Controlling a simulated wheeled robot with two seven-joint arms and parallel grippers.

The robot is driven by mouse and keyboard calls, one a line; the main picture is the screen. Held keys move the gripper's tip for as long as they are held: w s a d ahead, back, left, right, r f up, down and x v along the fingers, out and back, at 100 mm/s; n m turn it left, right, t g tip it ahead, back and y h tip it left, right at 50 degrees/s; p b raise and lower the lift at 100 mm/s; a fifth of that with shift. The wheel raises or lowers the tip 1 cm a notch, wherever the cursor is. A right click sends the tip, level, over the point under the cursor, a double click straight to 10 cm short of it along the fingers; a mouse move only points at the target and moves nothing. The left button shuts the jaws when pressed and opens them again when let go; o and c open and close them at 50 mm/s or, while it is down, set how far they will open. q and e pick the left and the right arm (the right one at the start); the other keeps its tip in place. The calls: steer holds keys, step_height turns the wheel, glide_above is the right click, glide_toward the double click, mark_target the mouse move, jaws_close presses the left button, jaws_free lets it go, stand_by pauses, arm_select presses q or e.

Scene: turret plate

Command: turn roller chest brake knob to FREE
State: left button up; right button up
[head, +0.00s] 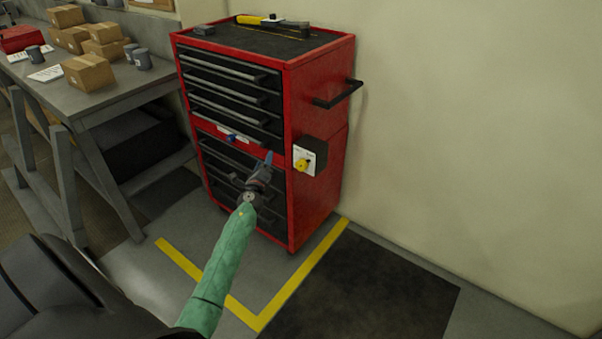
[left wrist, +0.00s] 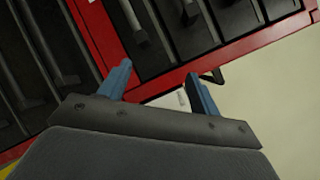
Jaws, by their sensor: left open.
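The red roller chest (head: 318,85) with dark drawers stands against the wall. A yellow knob (head: 302,165) sits on a white plate (head: 311,158) on a dark box at the chest's right front edge. Its markings are too small to read. A blue knob (head: 231,138) sits on a pale strip between the upper and lower drawers. My left gripper (head: 268,159) is open and empty, in front of the lower drawers, left of the yellow knob. In the left wrist view, its blue fingers (left wrist: 160,76) are apart, with a bit of white plate (left wrist: 181,97) showing between them. My right gripper is out of view.
A black side handle (head: 338,95) juts from the chest's right side. A yellow-handled tool (head: 262,21) lies on top. A grey workbench (head: 115,95) with cardboard boxes stands at left. Yellow tape (head: 300,277) marks the floor; the floor to the right is clear.

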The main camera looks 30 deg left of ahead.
mark_target(299, 166)
arm_select(q)
steer(key=w+d+f+m+h, duration=0.1)
steer(key=d+f+m+h, duration=0.3)
steer(key=d+m+h, duration=0.55)
steer(key=w+m, duration=0.1)
steer(key=w, duration=0.2)
steer(key=w+m+p, duration=0.1)
steer(key=w, duration=0.2)
steer(key=shift+r+m+y, duration=0.1)
steer(key=shift+m+y, duration=0.25)
steer(key=shift+w, duration=0.6)
steer(key=shift+w+p, duration=0.3)
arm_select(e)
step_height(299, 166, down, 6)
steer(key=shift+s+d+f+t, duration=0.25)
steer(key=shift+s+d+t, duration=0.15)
arm_select(q)
steer(key=c, duration=1)
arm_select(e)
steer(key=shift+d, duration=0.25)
